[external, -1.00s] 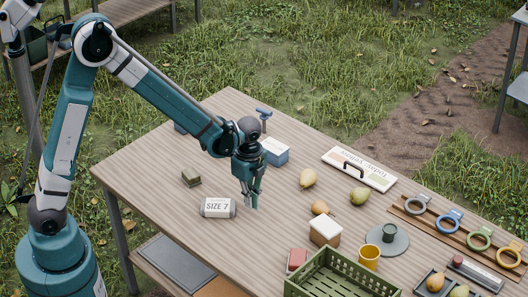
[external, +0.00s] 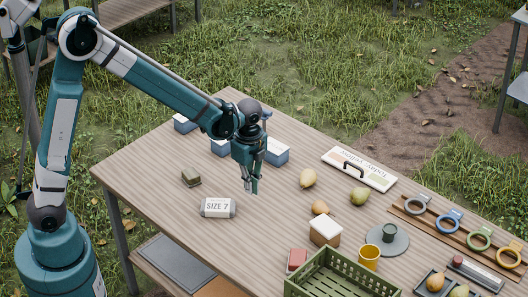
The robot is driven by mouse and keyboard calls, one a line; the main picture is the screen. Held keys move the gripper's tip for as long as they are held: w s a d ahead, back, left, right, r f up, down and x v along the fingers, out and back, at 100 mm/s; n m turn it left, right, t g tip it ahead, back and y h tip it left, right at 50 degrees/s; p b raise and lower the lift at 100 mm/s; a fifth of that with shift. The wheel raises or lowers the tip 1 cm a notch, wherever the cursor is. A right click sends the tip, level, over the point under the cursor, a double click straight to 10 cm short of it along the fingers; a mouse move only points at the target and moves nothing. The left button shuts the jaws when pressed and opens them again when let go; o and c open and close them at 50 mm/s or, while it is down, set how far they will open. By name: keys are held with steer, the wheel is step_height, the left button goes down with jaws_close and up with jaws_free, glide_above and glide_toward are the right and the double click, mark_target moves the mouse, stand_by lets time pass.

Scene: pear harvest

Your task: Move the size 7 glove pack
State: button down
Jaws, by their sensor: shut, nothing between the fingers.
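The size 7 glove pack (external: 217,208) is a grey pack with dark ends and a white "SIZE 7" label. It lies flat on the wooden table (external: 150,160), left of the middle. My gripper (external: 250,189) points down, right of the pack and a little above it in the picture. It is shut, holds nothing and is apart from the pack. Its exact height over the table is hard to tell.
Blue boxes (external: 277,151) stand behind my gripper. A green crate (external: 340,275), a white-topped box (external: 325,231) and a red item (external: 298,259) stand in front right. Pears (external: 308,178) lie to the right.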

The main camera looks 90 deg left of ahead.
mark_target(216, 224)
steer(key=s+d+m+p, duration=0.2)
steer(key=s+d+m, duration=0.6)
steer(key=s+m, duration=0.2)
steer(key=s, duration=0.2)
steer(key=shift+s+p, duration=0.3)
steer(key=shift+f, duration=0.15)
step_height(216, 224, down, 10)
steer(key=shift+b, duration=1.1)
steer(key=shift+w+a, duration=0.1)
steer(key=shift+a, duration=0.9)
steer(key=shift+w+a, duration=0.1)
steer(key=shift+a, duration=0.9)
steer(key=shift+a, duration=0.1)
